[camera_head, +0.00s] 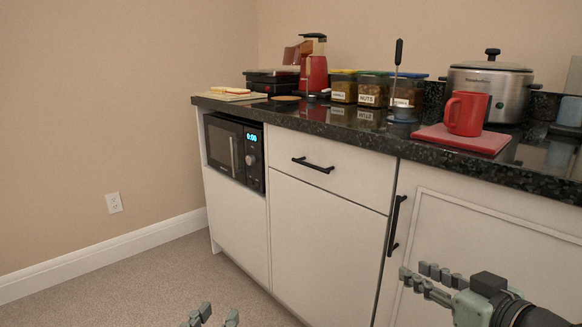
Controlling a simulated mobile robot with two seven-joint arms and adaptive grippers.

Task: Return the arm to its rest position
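My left gripper (215,315) shows only its fingertips at the bottom edge, over the carpet. The tips are apart with nothing between them; the rest of that arm is out of view. My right gripper (416,272) comes in from the lower right and points left, in front of the white cabinet door (480,240). Its two fingers look parted, and nothing shows between them. Both grippers are below the counter top and hold nothing that I can see.
The dark counter (350,128) carries a red mug (466,113) on a red board (462,139), a slow cooker (507,90), food containers (372,90) and a red coffee maker (314,74). Black handles (396,225) stick out from the cabinet. A microwave (233,150) sits at left. Carpet (130,280) at left is free.

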